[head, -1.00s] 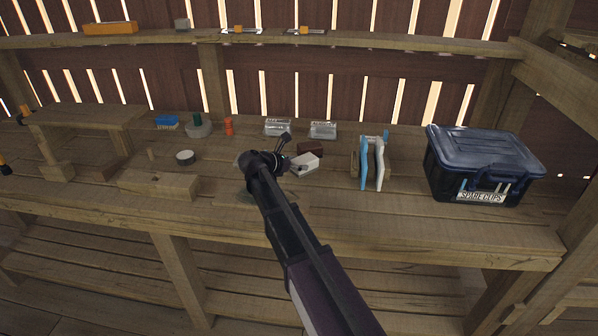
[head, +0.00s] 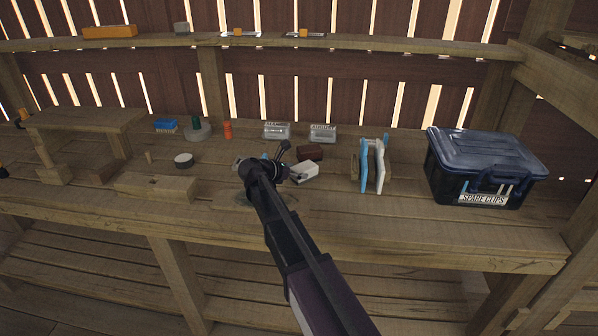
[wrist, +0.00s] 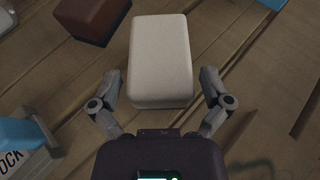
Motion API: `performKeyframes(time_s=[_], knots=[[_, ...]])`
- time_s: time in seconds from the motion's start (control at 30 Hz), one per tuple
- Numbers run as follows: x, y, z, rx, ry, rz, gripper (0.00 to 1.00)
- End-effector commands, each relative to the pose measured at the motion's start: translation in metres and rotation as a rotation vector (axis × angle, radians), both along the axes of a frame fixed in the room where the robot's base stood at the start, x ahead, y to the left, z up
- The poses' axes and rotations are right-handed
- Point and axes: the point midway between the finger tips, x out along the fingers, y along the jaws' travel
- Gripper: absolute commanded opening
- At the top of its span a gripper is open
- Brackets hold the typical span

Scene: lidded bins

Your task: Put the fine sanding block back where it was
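A pale cream block (wrist: 160,55) lies on the bench, large in the middle of the wrist view; it also shows in the head view (head: 305,172). A dark brown block (wrist: 97,15) lies beyond it to the left, also seen in the head view (head: 310,153). I see no marking that tells which is the fine sanding block. My gripper (wrist: 160,78) is open, one finger on each side of the cream block's near part, with gaps to both sides.
A blue piece with a label ending "OCK" (wrist: 20,133) lies left of my gripper. Two clear boxes (head: 277,131) (head: 322,133) stand behind. Blue and white clamps (head: 372,164) and a lidded "SPARE CLIPS" bin (head: 483,170) stand right. A grey block (head: 181,28) is on the upper shelf.

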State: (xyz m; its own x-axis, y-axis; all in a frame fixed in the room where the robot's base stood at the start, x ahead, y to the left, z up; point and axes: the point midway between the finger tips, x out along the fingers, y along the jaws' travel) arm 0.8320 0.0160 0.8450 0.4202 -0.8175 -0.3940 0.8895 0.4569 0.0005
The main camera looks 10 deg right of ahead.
Motion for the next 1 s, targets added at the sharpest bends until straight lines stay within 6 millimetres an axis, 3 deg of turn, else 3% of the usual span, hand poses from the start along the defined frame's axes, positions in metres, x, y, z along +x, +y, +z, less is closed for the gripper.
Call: performKeyframes(time_s=[0.5,1.0], knots=[[-0.001,0.002,0.005,0.000,0.000,0.001,1.00],[-0.031,0.060,0.035,0.000,0.000,0.003,1.00]])
